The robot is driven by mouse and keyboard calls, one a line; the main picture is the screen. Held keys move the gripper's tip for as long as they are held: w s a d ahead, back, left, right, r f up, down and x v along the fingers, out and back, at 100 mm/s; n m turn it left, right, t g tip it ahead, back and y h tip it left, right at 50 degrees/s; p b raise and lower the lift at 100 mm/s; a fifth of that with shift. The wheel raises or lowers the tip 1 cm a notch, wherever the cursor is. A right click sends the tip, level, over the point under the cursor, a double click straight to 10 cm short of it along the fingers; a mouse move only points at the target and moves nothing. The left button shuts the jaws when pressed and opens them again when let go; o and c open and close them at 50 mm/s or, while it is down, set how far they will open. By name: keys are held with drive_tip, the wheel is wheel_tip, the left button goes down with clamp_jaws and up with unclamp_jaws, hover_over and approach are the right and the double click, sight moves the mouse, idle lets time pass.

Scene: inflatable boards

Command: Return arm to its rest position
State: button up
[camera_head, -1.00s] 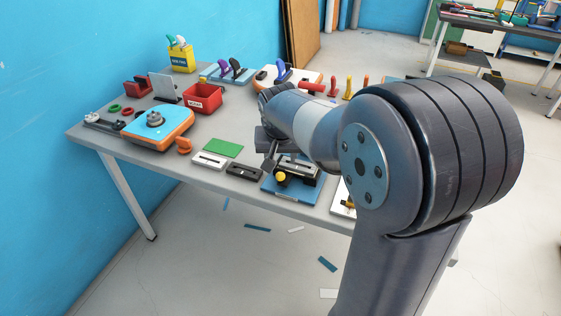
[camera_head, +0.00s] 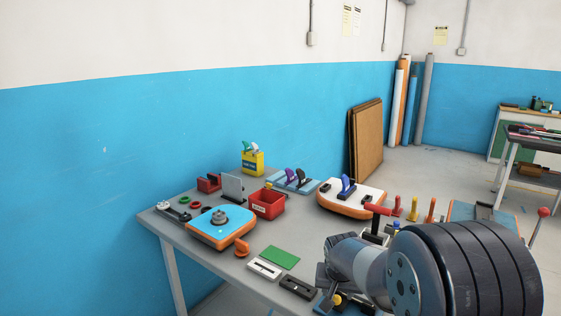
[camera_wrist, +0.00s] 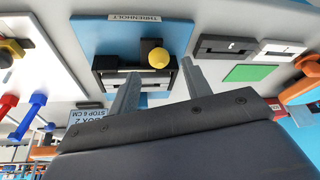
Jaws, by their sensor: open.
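My arm (camera_head: 365,262) reaches in from the lower right in the head view and extends over the workbench (camera_head: 218,268). My gripper (camera_wrist: 160,72) shows in the wrist view with its two fingers spread and nothing between them. The fingers are in front of a black clamp fixture with a yellow knob (camera_wrist: 159,58) on a blue base plate (camera_wrist: 90,38). I cannot tell the exact gap between fingertips and fixture. In the head view the arm and the picture's lower edge hide most of the gripper and fixture.
An orange-and-blue board (camera_head: 220,226), a red bin (camera_head: 268,203), a white-and-orange board (camera_head: 350,200) and a green plate (camera_head: 280,258) lie on the bench. A blue wall (camera_head: 110,150) rises behind the bench.

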sight(336, 298)
drive_tip(key=x, duration=0.4)
drive_tip(key=shift+s+f, duration=0.1)
drive_tip(key=shift+s, duration=0.05)
drive_tip(key=shift+s+a+r, duration=0.1)
drive_tip(key=shift+r, duration=0.45)
drive_tip(key=shift+s+r, duration=0.3)
drive_tip(key=shift+r, duration=0.15)
